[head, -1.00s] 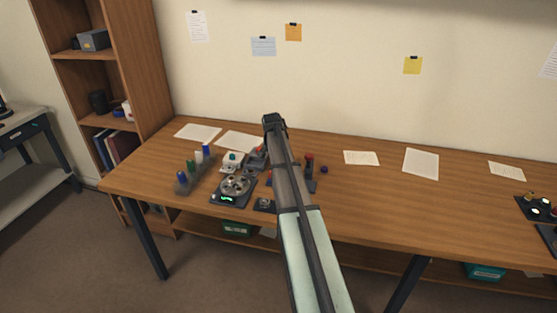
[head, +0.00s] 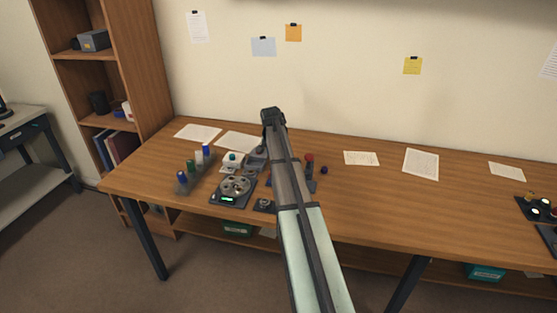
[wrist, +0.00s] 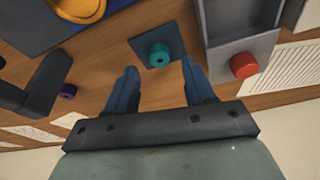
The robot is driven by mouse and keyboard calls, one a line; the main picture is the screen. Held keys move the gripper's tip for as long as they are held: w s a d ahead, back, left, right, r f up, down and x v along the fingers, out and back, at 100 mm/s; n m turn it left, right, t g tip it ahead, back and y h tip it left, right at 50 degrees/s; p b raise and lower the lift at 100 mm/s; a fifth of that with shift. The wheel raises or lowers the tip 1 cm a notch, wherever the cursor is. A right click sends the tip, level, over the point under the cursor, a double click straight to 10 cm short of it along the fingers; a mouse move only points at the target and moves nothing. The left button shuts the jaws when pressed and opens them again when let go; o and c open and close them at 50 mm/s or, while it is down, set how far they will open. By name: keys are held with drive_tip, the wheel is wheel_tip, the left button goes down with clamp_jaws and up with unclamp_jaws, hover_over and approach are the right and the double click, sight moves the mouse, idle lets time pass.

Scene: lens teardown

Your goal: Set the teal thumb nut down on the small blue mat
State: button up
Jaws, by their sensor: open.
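The teal thumb nut (wrist: 160,55) rests on the small blue mat (wrist: 147,45) in the wrist view, upright with its round hole facing the camera. My gripper (wrist: 159,65) is open, its two blue fingers spread to the left and right of the nut with gaps on both sides. Nothing is held between the fingers. In the head view my gripper (head: 272,114) is seen from behind over the bench, and my arm hides the nut and mat there.
Beside the mat in the wrist view are a grey tray (wrist: 238,55) with a red knob (wrist: 243,65), a dark purple knob (wrist: 67,92) and a dark block (wrist: 47,85). A gold ring (wrist: 88,10) lies on a blue surface. The bench's right-middle is mostly clear apart from papers (head: 421,163).

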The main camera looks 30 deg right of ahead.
drive_tip(key=v, duration=0.9)
drive_tip(key=shift+o, duration=0.3)
idle(0.7)
